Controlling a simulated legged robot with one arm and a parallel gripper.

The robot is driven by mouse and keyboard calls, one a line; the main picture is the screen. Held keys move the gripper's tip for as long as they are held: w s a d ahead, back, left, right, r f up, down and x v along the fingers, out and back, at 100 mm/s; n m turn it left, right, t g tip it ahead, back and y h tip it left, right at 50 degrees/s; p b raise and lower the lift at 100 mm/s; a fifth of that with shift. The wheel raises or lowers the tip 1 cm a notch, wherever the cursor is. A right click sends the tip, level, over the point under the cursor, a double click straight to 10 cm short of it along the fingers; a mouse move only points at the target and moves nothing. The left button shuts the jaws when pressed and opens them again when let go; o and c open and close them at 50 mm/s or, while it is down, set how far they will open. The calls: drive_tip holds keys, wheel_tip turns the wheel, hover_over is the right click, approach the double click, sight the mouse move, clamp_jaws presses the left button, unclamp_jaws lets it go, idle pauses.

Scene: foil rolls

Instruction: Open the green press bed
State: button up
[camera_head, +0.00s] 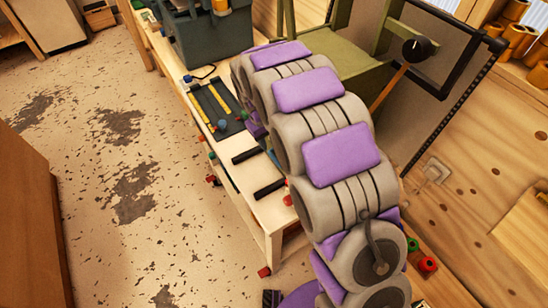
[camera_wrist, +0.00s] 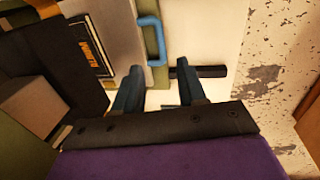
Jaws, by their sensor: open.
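The green press (camera_head: 345,72) stands at the back of the bench, with an olive frame and a black-knobbed lever (camera_head: 416,48). My arm covers its lower front in the head view. In the wrist view, a blue handle (camera_wrist: 151,38) sits on a green edge (camera_wrist: 157,76), apparently the press bed. My gripper (camera_wrist: 160,65) is open, with its two dark blue fingers apart. The lower end of the handle appears between the fingertips. I cannot tell whether they touch it. My gripper is mostly hidden behind my arm in the head view.
The wooden bench (camera_head: 274,228) carries black bars (camera_head: 269,190), a dark tray with yellow strips (camera_head: 219,108) and small coloured knobs. A grey-green box (camera_head: 212,38) stands at its far end. A wooden wall is on the right. The worn floor (camera_head: 110,190) to the left is clear.

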sight(275, 159)
drive_tip(key=f, duration=0.3)
drive_tip(key=d+f+b, duration=0.1)
drive_tip(key=f, duration=0.3)
drive_tip(key=w+f+b, duration=0.1)
drive_tip(key=f, duration=0.2)
drive_tip(key=shift+d+f, duration=0.2)
clamp_jaws()
idle(0.3)
